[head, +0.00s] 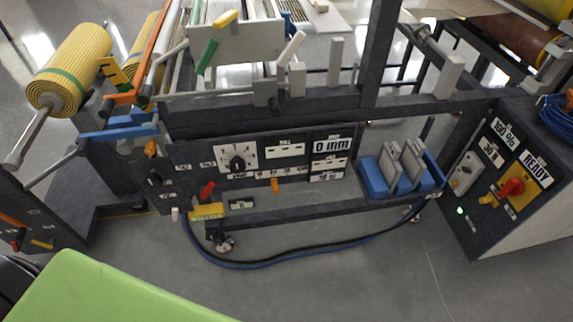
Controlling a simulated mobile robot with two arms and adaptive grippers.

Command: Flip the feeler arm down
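The laminating machine fills the upper part of the head view, with a yellow ribbed roll (72,66) at the left. A long orange arm (160,50) slants up beside this roll, with an orange end piece low beside the roll. It may be the feeler arm, but I cannot tell for sure. Several coloured levers are nearby: a green-handled one (207,57), a yellow-handled one (225,18) and a white one (291,48). Neither of my grippers is in view.
A dark control panel (200,160) with a dial and displays runs below the rollers. A grey cabinet (490,180) with a red knob stands at the right. A dark hose (270,262) loops over the floor. A green surface (120,295) fills the lower left.

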